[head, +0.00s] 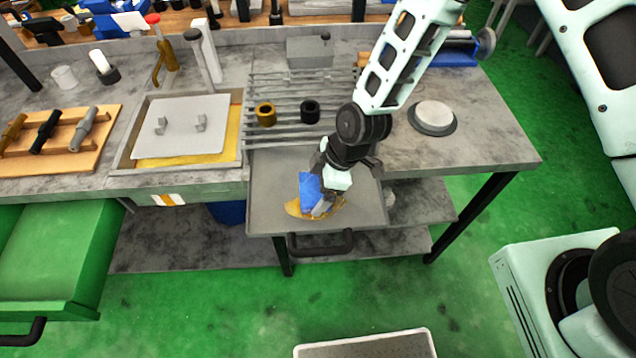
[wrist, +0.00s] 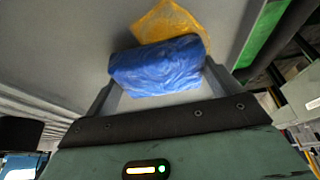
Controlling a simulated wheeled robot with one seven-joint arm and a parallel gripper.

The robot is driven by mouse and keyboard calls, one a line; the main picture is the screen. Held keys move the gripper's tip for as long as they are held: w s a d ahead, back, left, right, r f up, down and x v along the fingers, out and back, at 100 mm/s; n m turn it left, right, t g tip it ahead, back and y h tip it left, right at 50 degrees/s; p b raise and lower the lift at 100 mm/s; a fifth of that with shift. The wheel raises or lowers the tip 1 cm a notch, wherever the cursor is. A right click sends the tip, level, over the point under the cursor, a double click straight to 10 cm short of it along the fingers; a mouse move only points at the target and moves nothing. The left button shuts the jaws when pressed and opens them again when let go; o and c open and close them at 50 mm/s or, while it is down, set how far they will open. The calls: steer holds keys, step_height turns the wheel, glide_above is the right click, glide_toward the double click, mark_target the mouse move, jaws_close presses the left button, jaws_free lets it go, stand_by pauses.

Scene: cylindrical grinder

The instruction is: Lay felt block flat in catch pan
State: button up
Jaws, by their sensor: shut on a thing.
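The felt block appears as a blue block (head: 308,188) with a wrinkled surface. In the wrist view the blue block (wrist: 158,66) sits between the two fingers of my gripper (wrist: 160,88). In the head view my gripper (head: 320,198) points down over the catch pan (head: 268,205), a grey pulled-out tray with a black front handle. The block looks tilted or upright there, and I cannot tell whether it touches the pan floor. A yellow, shiny patch (head: 296,210) lies on the pan floor under and beside the block; it also shows beyond the block in the wrist view (wrist: 172,20).
A slatted rack (head: 285,90) with a brass ring and a black ring is behind the pan. A lidded tray (head: 185,125) is to the left, and a round white disc (head: 433,115) to the right. A green drawer (head: 60,245) stands out at the left.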

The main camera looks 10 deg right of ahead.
steer(key=shift+f, duration=0.1)
steer(key=o, duration=0.7)
steer(key=shift+r, duration=0.2)
steer(key=b+v, duration=0.3)
steer(key=v, duration=0.8)
steer(key=s+d+r+m+h, duration=0.2)
steer(key=s+r+m, duration=0.3)
steer(key=s+r, duration=0.2)
steer(key=s+d+r+m+h, duration=0.2)
steer(key=s+d+r+m, duration=0.1)
steer(key=s+r, duration=0.4)
steer(key=s+m, duration=0.1)
steer(key=s, duration=0.2)
steer(key=shift+s+m, duration=0.3)
steer(key=shift+m, duration=0.1)
